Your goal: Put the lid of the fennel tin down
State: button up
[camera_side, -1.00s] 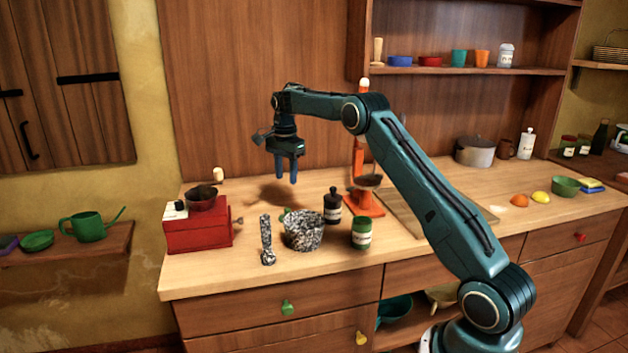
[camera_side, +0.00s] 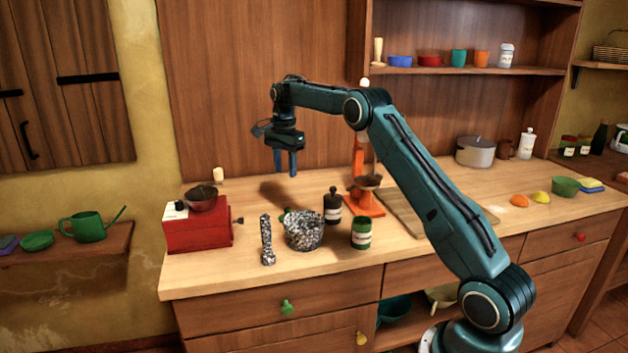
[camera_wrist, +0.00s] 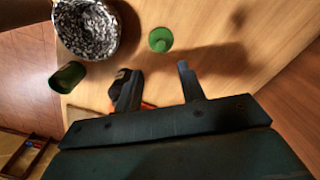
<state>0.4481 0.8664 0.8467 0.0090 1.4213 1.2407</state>
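A green tin with a pale label (camera_side: 361,234) stands upright at the counter's front; its label is too small to read. It also shows in the wrist view (camera_wrist: 68,77), with a dark top that looks open. A round green lid with a knob (camera_wrist: 160,39) lies on the counter beside the speckled mortar, apart from the tin. In the side view the lid (camera_side: 285,213) is mostly hidden behind the mortar. My gripper (camera_side: 285,172) is above the back of the counter. In the wrist view its fingers (camera_wrist: 158,86) are apart with nothing between them.
The speckled mortar (camera_side: 303,231) and its pestle (camera_side: 267,240) stand at the front. A black tin (camera_side: 332,206) stands behind the green tin. A red grinder (camera_side: 198,233) is at left, an orange stand (camera_side: 364,203) at right. Counter below my gripper is clear.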

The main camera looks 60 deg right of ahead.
jog(key=s+a+r+n+t, duration=0.3)
jog(key=s+a+r+n, duration=0.6)
jog(key=s+a+r, duration=0.7)
jog(key=s+a+f+n+t, duration=0.1)
jog(key=s+a+f+n, duration=0.1)
jog(key=s, duration=0.5)
jog(key=s+a+f+n, duration=0.3)
jog(key=s+a+n, duration=0.2)
jog(key=s, duration=0.2)
jog(key=s+a+f+n+t, duration=0.1)
jog(key=s+a+f+n, duration=0.1)
jog(key=s, duration=0.5)
jog(key=shift+s+a+f+n+t, duration=0.3)
jog(key=shift+a+n, duration=0.4)
jog(key=shift+a, duration=0.15)
